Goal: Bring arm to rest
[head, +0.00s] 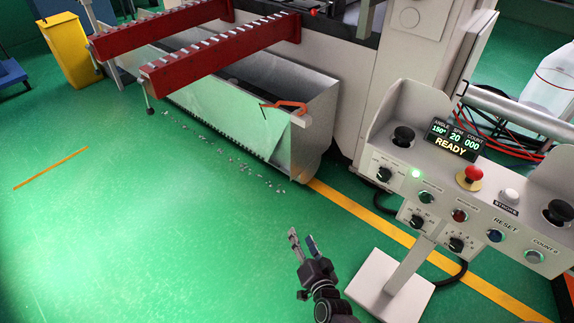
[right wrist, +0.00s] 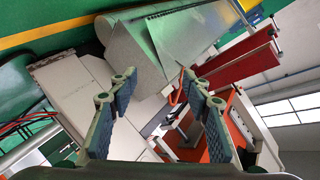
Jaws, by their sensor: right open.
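My right gripper (head: 302,246) is in the lower middle of the head view, in front of the machine and left of the control pedestal (head: 408,256). Its fingers are apart and nothing is between them. In the right wrist view the two fingers of the right gripper (right wrist: 160,105) show spread, with the machine's grey tray (right wrist: 172,40) beyond them. My left gripper is not in either view.
A control panel (head: 425,209) with a lit READY display stands at right. A metal bin (head: 310,126) and red support arms (head: 215,58) are at the machine's front. A yellow bin (head: 72,50) stands at upper left.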

